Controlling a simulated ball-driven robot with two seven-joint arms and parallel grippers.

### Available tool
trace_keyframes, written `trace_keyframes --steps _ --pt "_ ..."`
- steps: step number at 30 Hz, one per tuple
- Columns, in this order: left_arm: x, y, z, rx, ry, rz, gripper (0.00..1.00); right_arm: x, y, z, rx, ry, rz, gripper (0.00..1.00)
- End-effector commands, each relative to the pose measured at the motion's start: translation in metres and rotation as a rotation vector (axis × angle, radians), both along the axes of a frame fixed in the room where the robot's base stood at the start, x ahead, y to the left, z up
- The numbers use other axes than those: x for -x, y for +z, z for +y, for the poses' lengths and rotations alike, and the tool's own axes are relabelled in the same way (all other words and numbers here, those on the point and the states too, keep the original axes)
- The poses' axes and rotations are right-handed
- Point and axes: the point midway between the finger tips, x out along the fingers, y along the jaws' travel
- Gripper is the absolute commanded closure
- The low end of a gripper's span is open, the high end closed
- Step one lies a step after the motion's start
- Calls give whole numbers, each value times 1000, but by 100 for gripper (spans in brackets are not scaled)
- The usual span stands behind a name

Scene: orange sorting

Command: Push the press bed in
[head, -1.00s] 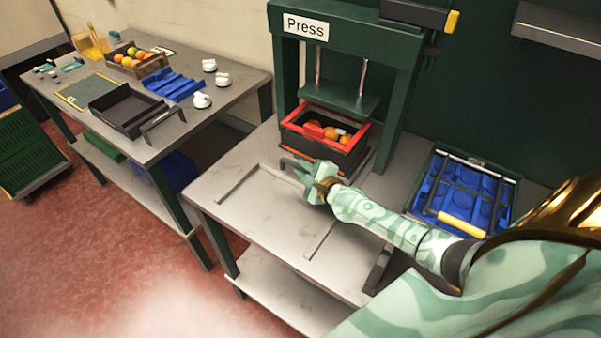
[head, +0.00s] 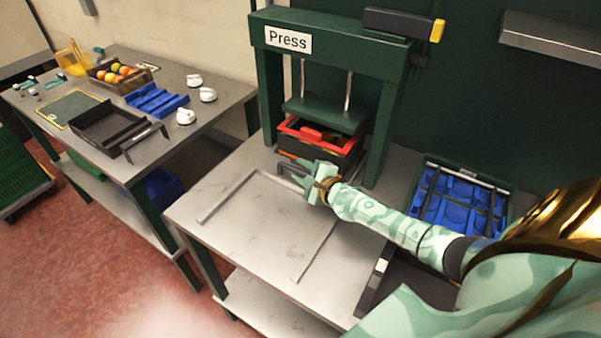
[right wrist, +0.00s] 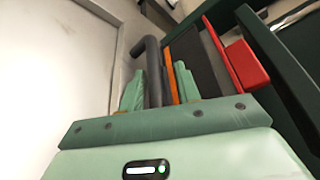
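The green press (head: 345,30), labelled "Press", stands at the back of the light table. Its bed is the dark, red-rimmed box (head: 343,146), with an orange stripe low on its front. The box sits between the press posts, largely under the green plate (head: 325,112), and has red contents. A dark handle (head: 285,168) sticks out at the front. My right gripper (head: 306,172) is at this handle. In the right wrist view the fingers (right wrist: 160,90) stand apart with the handle bar (right wrist: 152,70) between them and a gap on one side. My left gripper is out of view.
Two low rails (head: 315,250) lie on the table in front of the press, with bare tabletop between them. A blue tray (head: 462,200) lies to the right of the press. Another table with a black tray (head: 95,125) and a fruit crate (head: 128,83) stands at left.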

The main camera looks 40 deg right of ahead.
Motion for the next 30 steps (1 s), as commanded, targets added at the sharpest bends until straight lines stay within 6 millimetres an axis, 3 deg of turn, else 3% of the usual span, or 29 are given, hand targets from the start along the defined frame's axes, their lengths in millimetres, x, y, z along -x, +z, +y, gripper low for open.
trace_keyframes --steps 8,13,24,30 --pt "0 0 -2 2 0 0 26 1 -1 3 -3 4 1 64" --pt "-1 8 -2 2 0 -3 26 15 4 2 -4 4 3 64" --pt "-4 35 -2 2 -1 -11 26 109 24 -3 -2 5 4 64" --pt "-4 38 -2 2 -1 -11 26 146 30 -5 -3 3 4 64"
